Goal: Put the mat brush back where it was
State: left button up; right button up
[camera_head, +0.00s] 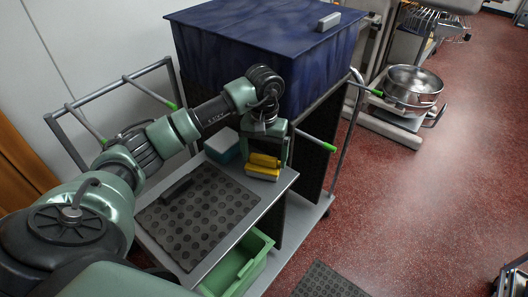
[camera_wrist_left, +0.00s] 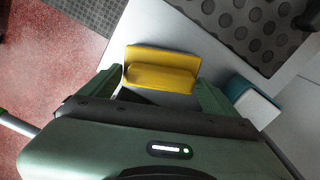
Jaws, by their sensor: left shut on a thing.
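The yellow mat brush (camera_head: 262,173), a block with a raised grip, is at the back right end of the grey worktop in the head view. My left gripper (camera_head: 270,150) reaches down over it from behind and is shut on it. In the left wrist view the brush (camera_wrist_left: 160,68) lies between the two green fingers of my left gripper (camera_wrist_left: 155,90). I cannot tell whether its underside touches the worktop. My right gripper is not in view.
A dark dimpled mat (camera_head: 205,225) with a black block (camera_head: 176,189) on it covers much of the worktop (camera_head: 277,187). A teal-and-white block (camera_head: 222,146) stands left of the brush. A green bin (camera_head: 245,268) is below. A large blue-covered box (camera_head: 260,40) rises behind.

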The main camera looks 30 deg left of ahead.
aim_at(264, 155)
pick_arm(q)
jog(key=shift+f, duration=0.15)
jog(key=o, duration=1.3)
jog(key=shift+r, duration=0.25)
jog(key=shift+r+b, duration=1.15)
jog(key=shift+r, duration=4.8)
